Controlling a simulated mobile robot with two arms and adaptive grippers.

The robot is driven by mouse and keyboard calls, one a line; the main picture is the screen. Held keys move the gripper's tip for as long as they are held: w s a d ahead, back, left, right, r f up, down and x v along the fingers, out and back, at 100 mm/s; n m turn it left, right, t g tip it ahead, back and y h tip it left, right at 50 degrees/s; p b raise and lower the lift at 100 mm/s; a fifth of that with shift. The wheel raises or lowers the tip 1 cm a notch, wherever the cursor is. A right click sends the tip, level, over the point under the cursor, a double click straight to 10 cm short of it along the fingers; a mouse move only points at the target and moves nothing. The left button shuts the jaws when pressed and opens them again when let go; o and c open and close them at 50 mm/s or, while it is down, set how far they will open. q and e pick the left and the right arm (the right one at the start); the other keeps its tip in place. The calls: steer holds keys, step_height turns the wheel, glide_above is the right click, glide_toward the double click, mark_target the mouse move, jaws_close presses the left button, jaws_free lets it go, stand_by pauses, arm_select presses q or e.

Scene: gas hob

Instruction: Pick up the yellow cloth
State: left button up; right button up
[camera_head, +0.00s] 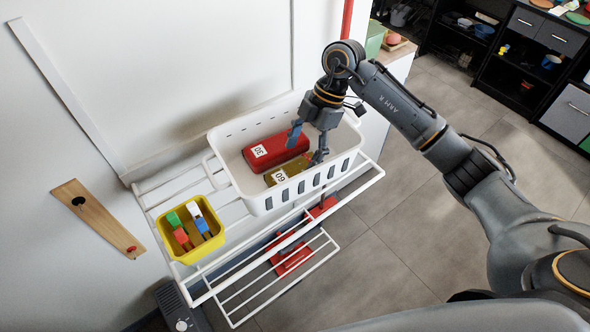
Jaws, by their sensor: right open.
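The yellow cloth (298,166), a folded mustard-yellow piece with a white number label, lies in the white basket (258,201) near its front wall. A red piece (281,149) with a white label reading 30 lies behind it, close beside it. My right gripper (307,146) reaches down into the basket over these two pieces, its fingers apart and nothing seen between them. One finger is by the red piece, the other near the yellow cloth's right end. I cannot tell whether either touches. My left gripper is out of view.
The basket stands on a white wire rack (362,183) against a pale wall. A yellow bin (197,252) with several coloured items stands at the rack's left. Grey floor (385,270) is open at right; dark shelves stand at the far right.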

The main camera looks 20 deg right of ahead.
mark_target(296, 169)
steer(key=shift+a+f, duration=0.2)
steer(key=shift+f, duration=0.2)
steer(key=shift+p+x, duration=0.85)
steer(key=shift+x, duration=1.5)
steer(key=shift+w+d+f+p, duration=0.1)
steer(key=shift+w+f+p, duration=0.05)
steer(key=shift+f+p, duration=0.15)
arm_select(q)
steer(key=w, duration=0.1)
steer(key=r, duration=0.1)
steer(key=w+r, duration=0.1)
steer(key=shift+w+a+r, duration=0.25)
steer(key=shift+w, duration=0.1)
arm_select(e)
steer(key=c, duration=0.8)
